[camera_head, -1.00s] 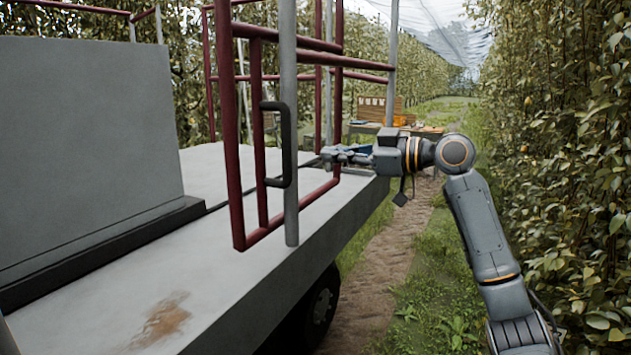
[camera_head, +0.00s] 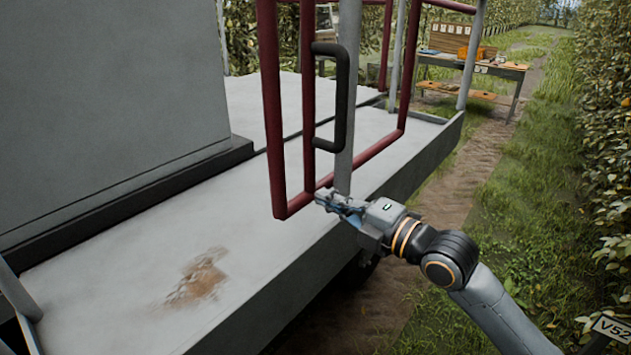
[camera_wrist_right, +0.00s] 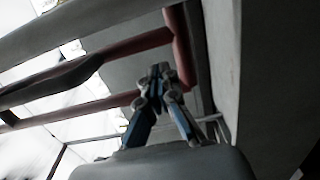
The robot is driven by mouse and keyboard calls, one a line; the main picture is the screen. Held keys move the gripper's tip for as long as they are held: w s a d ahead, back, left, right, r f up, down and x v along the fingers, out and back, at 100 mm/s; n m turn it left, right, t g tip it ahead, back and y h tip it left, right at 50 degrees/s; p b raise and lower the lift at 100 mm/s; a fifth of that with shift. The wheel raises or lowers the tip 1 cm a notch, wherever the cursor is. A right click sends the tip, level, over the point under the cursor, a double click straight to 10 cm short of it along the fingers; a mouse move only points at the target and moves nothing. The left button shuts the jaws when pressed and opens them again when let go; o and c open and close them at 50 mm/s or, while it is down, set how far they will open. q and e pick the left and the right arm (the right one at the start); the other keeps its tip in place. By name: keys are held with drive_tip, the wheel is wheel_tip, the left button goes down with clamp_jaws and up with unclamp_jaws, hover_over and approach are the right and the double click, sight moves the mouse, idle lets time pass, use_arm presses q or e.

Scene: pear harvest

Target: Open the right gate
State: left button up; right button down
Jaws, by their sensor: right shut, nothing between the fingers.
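The gate, a dark red tube frame (camera_head: 271,110), stands at the edge of the grey platform with a black D-shaped handle (camera_head: 342,95) on it. A grey upright post (camera_head: 351,60) stands right beside the handle. My right gripper (camera_head: 322,196) is shut and empty, low by the gate's bottom tube near the post, well below the handle. In the right wrist view the closed fingertips (camera_wrist_right: 160,72) point toward red tubing (camera_wrist_right: 180,50); whether they touch it I cannot tell. The black handle (camera_wrist_right: 50,85) shows there at left. My left gripper is out of view.
The grey platform deck (camera_head: 120,270) has a brown stain. A grey box wall (camera_head: 100,100) rises at left. A table (camera_head: 480,68) with crates stands at the back right. Grass and a dirt path lie right of the platform, with a hedge beyond.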

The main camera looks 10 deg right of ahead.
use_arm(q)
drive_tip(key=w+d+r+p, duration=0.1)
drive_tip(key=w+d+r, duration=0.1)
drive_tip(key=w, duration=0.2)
use_arm(e)
drive_tip(key=x, duration=0.4)
drive_tip(key=shift+d+f, duration=0.1)
drive_tip(key=w+d+b, duration=0.3)
drive_tip(key=b, duration=0.1)
drive_tip(key=shift+d, duration=0.4)
drive_tip(key=shift+s+a, duration=0.2)
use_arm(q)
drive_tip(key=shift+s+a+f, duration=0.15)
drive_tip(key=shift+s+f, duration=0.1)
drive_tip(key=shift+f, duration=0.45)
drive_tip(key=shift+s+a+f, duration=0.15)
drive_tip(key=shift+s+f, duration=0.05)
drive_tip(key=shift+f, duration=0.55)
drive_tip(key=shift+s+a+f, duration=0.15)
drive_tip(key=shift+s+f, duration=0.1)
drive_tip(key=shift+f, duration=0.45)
use_arm(e)
approach(329, 182)
drive_tip(key=s+r, duration=0.2)
drive_tip(key=s, duration=0.3)
drive_tip(key=shift+s+r, duration=0.2)
drive_tip(key=shift+r, duration=0.1)
